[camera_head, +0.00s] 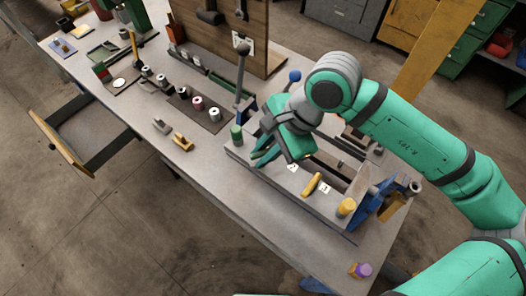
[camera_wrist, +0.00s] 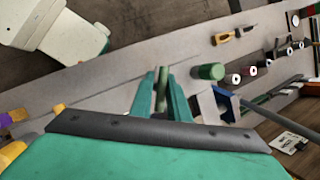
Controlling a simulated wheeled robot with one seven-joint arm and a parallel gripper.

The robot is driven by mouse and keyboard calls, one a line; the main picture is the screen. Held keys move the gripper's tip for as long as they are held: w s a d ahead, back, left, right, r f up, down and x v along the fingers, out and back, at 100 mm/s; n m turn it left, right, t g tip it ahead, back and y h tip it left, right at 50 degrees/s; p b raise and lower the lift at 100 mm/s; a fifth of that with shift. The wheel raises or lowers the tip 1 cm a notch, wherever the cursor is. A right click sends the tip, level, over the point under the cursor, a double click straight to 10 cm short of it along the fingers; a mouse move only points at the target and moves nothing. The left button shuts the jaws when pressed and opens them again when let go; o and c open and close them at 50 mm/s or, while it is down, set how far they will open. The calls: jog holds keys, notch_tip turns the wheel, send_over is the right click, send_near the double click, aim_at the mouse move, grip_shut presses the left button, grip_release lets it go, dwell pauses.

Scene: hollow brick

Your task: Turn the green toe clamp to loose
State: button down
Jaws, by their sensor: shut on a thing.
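The green toe clamp (camera_wrist: 162,90) shows in the wrist view as a dark green bar between the two teal fingers of my gripper (camera_wrist: 163,76). My gripper is shut on it. In the head view my gripper (camera_head: 260,157) is low over the left part of the grey fixture (camera_head: 278,183), and its fingers and hand mostly hide the green clamp. I cannot tell which way the clamp's lever points on the fixture. A green cylindrical knob (camera_head: 236,132) stands at the fixture's left end, just beside my fingers; it also shows in the wrist view (camera_wrist: 208,72).
A yellow toe clamp (camera_head: 312,184) lies between small number labels, with a yellow knob (camera_head: 346,207) at the right end. A tall upright lever (camera_head: 241,80) stands behind my gripper. A yellow-brown tool (camera_head: 182,142) lies left.

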jog(key=m+t, duration=0.1)
jog(key=m, duration=0.2)
jog(key=shift+m+t, duration=0.3)
jog(key=shift+w+m+t+h, duration=0.1)
jog(key=shift+m+t+h, duration=0.5)
jog(key=shift+m, duration=1.3)
jog(key=c, duration=1.7)
grip_release()
